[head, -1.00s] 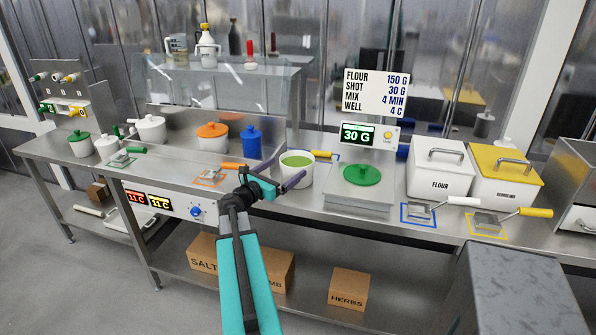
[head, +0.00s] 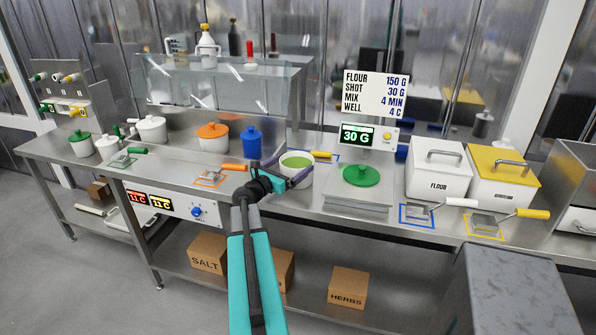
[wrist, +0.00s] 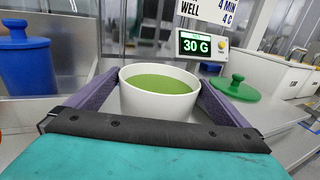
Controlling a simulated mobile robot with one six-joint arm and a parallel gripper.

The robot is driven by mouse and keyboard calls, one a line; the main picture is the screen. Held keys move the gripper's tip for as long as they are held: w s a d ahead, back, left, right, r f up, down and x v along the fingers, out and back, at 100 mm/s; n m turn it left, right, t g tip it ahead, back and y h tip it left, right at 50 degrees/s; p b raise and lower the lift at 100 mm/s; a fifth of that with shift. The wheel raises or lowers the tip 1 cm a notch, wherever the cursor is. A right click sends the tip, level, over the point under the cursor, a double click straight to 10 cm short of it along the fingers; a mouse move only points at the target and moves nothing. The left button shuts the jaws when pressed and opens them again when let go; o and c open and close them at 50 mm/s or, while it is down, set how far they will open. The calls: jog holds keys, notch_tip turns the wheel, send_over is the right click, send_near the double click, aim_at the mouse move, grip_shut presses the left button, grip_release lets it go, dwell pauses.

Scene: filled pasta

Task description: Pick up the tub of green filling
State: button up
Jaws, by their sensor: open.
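The tub of green filling is a white round tub (head: 297,178) with green filling showing at its open top. It stands on the steel counter, left of the scale. My gripper (head: 291,170) is at the tub with its jaws open. In the wrist view the tub (wrist: 158,100) sits between the two purple fingers of my gripper (wrist: 155,95), one on each side. I cannot tell whether either finger touches it. The lower part of the tub is hidden by the dark bar of my gripper.
A green lid (head: 361,175) lies on the scale (head: 358,195) to the right, whose display reads 30 G. A blue tub (head: 251,142) and an orange-lidded pot (head: 213,138) stand to the left. A white flour bin (head: 437,170) is further right.

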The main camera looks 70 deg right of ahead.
jog(key=shift+s+d, duration=0.1)
jog(key=shift+d, duration=0.15)
jog(key=shift+c, duration=0.4)
jog(key=shift+r, duration=0.1)
jog(key=c, duration=1.7)
jog(key=shift+o, duration=0.2)
jog(key=shift+r, duration=0.15)
jog(key=s+a+r+p, duration=0.1)
jog(key=a+r+p, duration=0.2)
jog(key=a, duration=1)
jog(key=shift+r+p, duration=0.3)
jog(key=shift+r, duration=0.6)
jog(key=a+p, duration=0.1)
jog(key=p, duration=0.4)
jog(key=a+p, duration=0.1)
jog(key=p, duration=0.4)
jog(key=shift+s+a+r, duration=0.1)
jog(key=shift+s+a, duration=0.15)
jog(key=shift+s, duration=0.15)
